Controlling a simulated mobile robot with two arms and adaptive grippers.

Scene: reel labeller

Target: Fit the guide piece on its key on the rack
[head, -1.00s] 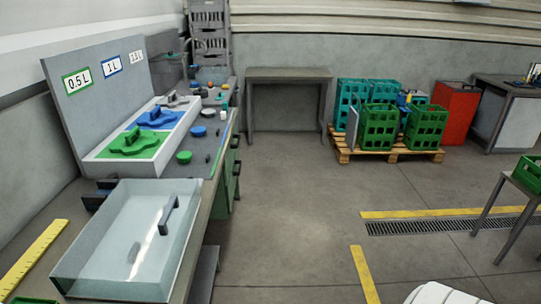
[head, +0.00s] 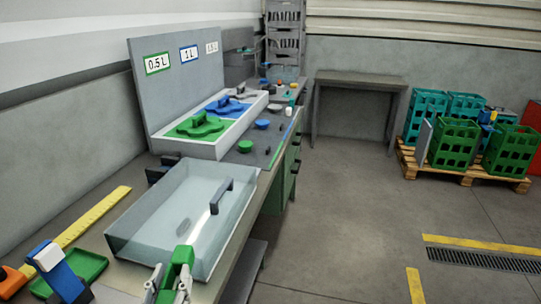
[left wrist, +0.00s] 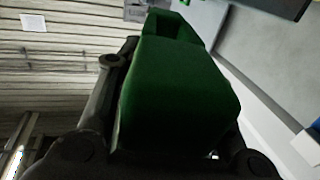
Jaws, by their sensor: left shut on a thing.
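My left gripper (head: 168,286) is at the bottom of the head view, beside the near side of the clear bin. It is shut on a green guide piece (head: 182,258), which stands up from the fingers. In the left wrist view the green guide piece (left wrist: 175,90) fills the middle between the dark fingers. The rack (head: 186,146) is a white-edged tray farther along the bench, apart from the gripper. It carries a green shape (head: 200,126) and a blue shape (head: 227,106), each with a raised handle. The right gripper is not in view.
A clear bin (head: 150,222) with a dark handle stands between gripper and rack. A label board (head: 178,88) rises behind the rack.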

